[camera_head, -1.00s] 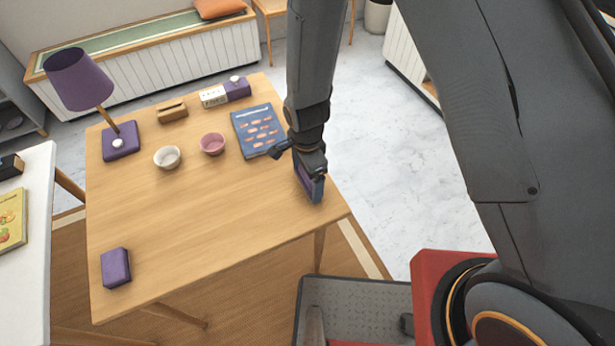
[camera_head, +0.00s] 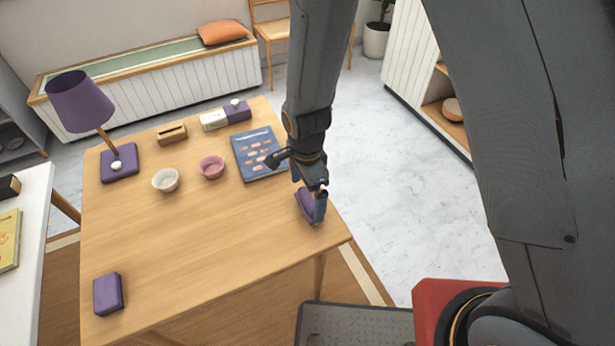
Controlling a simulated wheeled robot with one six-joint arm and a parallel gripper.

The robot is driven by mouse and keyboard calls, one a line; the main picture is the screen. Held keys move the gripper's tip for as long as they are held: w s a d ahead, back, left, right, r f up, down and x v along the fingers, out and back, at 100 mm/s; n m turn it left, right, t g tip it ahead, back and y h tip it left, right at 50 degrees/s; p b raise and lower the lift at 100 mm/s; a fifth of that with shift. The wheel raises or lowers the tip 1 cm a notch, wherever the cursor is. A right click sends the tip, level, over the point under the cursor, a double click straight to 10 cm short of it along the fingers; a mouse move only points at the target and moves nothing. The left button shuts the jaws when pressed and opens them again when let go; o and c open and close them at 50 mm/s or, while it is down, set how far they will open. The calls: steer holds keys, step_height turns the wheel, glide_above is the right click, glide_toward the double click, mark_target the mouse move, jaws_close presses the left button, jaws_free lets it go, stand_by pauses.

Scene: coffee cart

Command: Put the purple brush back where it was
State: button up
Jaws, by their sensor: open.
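A purple block-like object (camera_head: 305,206), which looks like the brush, rests at the right front part of the wooden table (camera_head: 200,250), near its edge. My gripper (camera_head: 314,200) is open, pointing down right at this object. A finger overlaps it in the picture, and I cannot tell whether they touch. A second purple block (camera_head: 108,294) lies alone near the table's front left corner. It has a similar colour, so I cannot be sure from shape alone which is the brush.
A blue illustrated book (camera_head: 258,155) lies just behind my gripper. A pink bowl (camera_head: 211,167), a white bowl (camera_head: 165,180) and a purple lamp (camera_head: 82,103) stand farther left. A wooden holder (camera_head: 172,133) stands at the back. The table's middle and front are clear.

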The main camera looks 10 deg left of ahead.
mark_target(307, 198)
step_height(307, 198, up, 8)
steer(key=b, duration=0.1)
steer(key=shift+f+b, duration=0.2)
steer(key=shift+b, duration=0.15)
steer(key=d+r+n, duration=0.3)
steer(key=d+n, duration=0.1)
steer(key=d, duration=0.4)
steer(key=s+d+r+n+t, duration=0.1)
steer(key=d+r+n, duration=0.3)
steer(key=d, duration=0.4)
steer(key=s+d+r+n, duration=0.1)
steer(key=d+r+n, duration=0.2)
steer(key=d, duration=0.5)
steer(key=shift+s+d+r+n+t, duration=0.25)
steer(key=shift+d+r+n+t, duration=0.05)
steer(key=shift+r+n+t, duration=0.15)
